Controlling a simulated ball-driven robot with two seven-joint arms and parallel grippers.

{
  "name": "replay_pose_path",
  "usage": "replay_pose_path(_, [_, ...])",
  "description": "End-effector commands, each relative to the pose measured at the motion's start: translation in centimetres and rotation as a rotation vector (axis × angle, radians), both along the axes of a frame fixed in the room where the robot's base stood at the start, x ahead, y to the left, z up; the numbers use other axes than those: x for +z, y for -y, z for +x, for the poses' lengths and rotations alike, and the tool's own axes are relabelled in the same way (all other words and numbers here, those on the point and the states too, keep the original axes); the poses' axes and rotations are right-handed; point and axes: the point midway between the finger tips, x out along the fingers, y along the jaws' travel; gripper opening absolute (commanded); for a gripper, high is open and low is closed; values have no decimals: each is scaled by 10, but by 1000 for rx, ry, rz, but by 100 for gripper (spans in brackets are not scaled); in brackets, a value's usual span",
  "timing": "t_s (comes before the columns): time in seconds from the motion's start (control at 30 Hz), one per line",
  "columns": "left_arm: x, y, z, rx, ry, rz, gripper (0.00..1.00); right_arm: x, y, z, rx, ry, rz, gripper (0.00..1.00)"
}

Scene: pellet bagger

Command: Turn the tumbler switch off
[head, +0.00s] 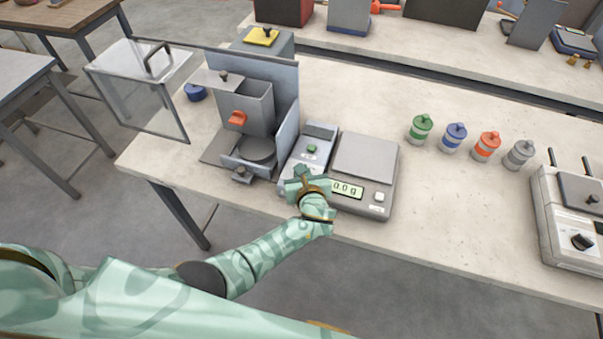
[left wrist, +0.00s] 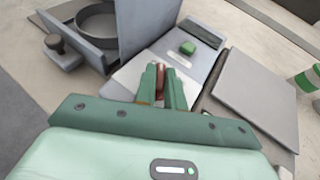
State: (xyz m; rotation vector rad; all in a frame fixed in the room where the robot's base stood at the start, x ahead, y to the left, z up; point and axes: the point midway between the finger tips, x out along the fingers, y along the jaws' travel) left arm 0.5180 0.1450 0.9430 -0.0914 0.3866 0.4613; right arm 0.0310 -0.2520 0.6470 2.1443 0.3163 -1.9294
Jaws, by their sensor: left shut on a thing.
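A grey control box (head: 305,148) stands on the bench between the bagger and the scale. It has a green button (head: 312,149) and a dark display. My left gripper (head: 301,178) is over the front end of this box. In the left wrist view its fingers (left wrist: 161,83) are shut on a small reddish-brown piece (left wrist: 160,72), which looks like the lever of the tumbler switch. The fingers hide most of the switch, so its position cannot be told. The box also shows in the left wrist view (left wrist: 200,68). My right gripper is not in view.
The scale (head: 364,158), reading about 0.0 g, stands close on the right. The bagger (head: 245,105), with an orange knob and an open clear door (head: 140,90), is on the left. Several lidded jars (head: 420,128) stand further right. The bench between jars and scale is clear.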

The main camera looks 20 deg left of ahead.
Motion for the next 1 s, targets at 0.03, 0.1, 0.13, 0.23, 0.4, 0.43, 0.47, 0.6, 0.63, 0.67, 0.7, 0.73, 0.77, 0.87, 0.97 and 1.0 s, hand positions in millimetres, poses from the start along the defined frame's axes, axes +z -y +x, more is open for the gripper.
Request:
replay_pose_path(0.03, [0, 0, 0, 11, 1, 1, 0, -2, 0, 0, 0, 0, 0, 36])
replay_pose_path(0.1, [0, 1, 1, 23, 1, 0, 0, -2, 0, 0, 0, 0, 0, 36])
replay_pose_path(0.13, [0, 1, 1, 27, 1, 0, 0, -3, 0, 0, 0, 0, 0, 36])
replay_pose_path(0.23, [1, 0, 1, 36, 1, 2, 0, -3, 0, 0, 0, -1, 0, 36])
replay_pose_path(0.4, [1, 0, 1, 39, 1, 2, 0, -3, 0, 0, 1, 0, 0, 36])
replay_pose_path(0.43, [1, 0, 1, 39, 2, 1, 0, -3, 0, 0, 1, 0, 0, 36])
replay_pose_path(0.47, [1, 0, 1, 39, 2, 1, 0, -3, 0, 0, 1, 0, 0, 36])
replay_pose_path(0.6, [1, 0, 1, 38, 2, 1, 14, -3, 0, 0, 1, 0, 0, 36])
replay_pose_path(0.63, [1, 0, 1, 38, 3, 1, 22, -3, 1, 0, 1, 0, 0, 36])
replay_pose_path(0.67, [1, 0, 1, 38, 2, 1, 30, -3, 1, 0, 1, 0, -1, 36])
replay_pose_path(0.7, [1, 0, 1, 38, 2, 1, 33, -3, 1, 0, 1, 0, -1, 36])
replay_pose_path(0.73, [1, 0, 1, 38, 2, 1, 33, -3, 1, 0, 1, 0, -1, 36])
replay_pose_path(0.77, [1, 0, 1, 38, 2, 1, 33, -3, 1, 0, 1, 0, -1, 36])
replay_pose_path(0.87, [1, 0, 1, 38, 2, 1, 33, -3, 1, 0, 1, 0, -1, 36])
replay_pose_path(0.97, [1, 0, 1, 37, 1, 1, 33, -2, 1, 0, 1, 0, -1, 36])
replay_pose_path(1.0, [2, -1, 1, 37, 1, 1, 33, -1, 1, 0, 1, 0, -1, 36])
